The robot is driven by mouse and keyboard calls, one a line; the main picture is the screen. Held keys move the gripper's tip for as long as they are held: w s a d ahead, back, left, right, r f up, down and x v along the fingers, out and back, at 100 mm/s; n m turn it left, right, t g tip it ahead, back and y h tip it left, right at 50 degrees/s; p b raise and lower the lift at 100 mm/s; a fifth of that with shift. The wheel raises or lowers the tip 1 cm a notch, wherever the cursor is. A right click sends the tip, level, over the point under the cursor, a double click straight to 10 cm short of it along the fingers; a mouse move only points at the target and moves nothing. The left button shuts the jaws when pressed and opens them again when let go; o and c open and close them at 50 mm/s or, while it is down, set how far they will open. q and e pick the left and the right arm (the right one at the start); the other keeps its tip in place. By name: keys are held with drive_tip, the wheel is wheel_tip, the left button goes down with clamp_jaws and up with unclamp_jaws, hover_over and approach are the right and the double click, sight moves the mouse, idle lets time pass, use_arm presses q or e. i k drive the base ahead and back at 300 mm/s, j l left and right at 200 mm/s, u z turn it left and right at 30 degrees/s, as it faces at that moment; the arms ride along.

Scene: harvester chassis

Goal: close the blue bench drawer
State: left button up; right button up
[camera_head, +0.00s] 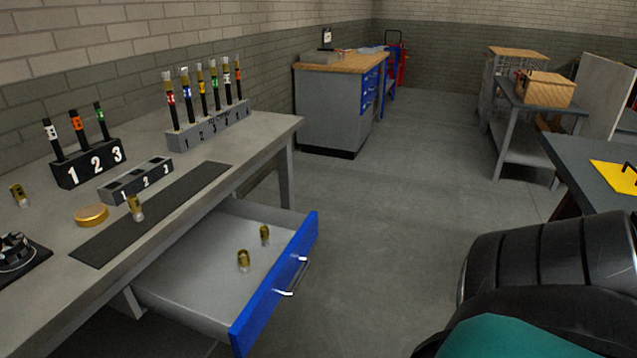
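The blue bench drawer (275,288) is pulled well out from under the grey workbench (262,125). Its blue front carries a silver bar handle (293,277). Two small brass-coloured fittings (243,259) stand inside on the drawer's grey floor. Neither of my grippers shows in this view. A dark, ribbed arm link of mine fills the lower right corner, far to the right of the drawer and apart from it.
On the bench stand a numbered black block (88,170), a grey rack (209,133) with several tubes, a smaller block (136,181) and a gold lid (91,215). The floor (400,200) right of the drawer is clear. A dark table (590,160) stands at right.

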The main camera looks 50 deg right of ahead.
sight(197, 283)
drive_tip(key=z, duration=1.35)
drive_tip(key=i, duration=0.7)
